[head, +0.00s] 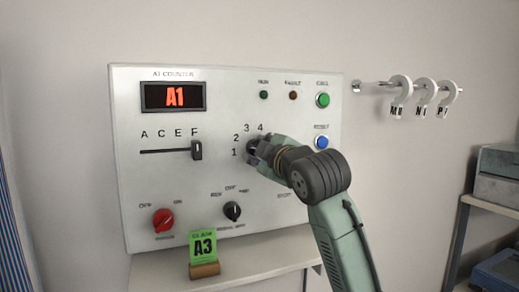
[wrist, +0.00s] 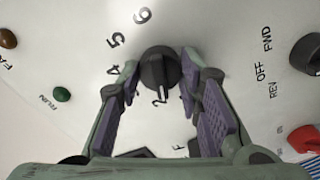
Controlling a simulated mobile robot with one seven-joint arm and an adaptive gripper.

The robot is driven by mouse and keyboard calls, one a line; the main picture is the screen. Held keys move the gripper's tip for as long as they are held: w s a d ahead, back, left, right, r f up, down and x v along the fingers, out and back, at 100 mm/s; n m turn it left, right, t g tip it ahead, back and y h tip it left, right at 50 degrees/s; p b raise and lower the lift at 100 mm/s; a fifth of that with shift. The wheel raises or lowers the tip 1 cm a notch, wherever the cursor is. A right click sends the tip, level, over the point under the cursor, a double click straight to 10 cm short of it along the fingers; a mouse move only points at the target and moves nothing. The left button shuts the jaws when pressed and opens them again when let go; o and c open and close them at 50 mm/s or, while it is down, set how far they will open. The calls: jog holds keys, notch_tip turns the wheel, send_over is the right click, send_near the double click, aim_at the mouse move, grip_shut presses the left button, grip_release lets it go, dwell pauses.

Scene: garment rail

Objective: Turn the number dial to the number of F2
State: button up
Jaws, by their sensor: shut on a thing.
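The number dial (wrist: 158,66) is a black round knob on the white panel. In the wrist view the fingers of my gripper (wrist: 160,84) stand on its two sides and hold it. A white mark on the dial faces a figure that looks like 2 (wrist: 162,98). The figures 4, 5 and 6 also show around the dial; 3 cannot be made out there. In the head view my gripper (head: 258,149) hides most of the dial. The display (head: 173,97) reads A1. The letter slider (head: 197,150) stands at F.
The panel (head: 150,200) also carries a red knob (head: 163,220), a black selector (head: 232,211), a green button (head: 323,100) and a blue button (head: 322,142). Lettered tags (head: 398,95) hang on a rail at right.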

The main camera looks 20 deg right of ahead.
jog(key=shift+m, duration=1)
jog(key=o, duration=1.2)
jog(key=shift+c, duration=0.2)
jog(key=s, duration=1.2)
jog(key=shift+d, duration=0.2)
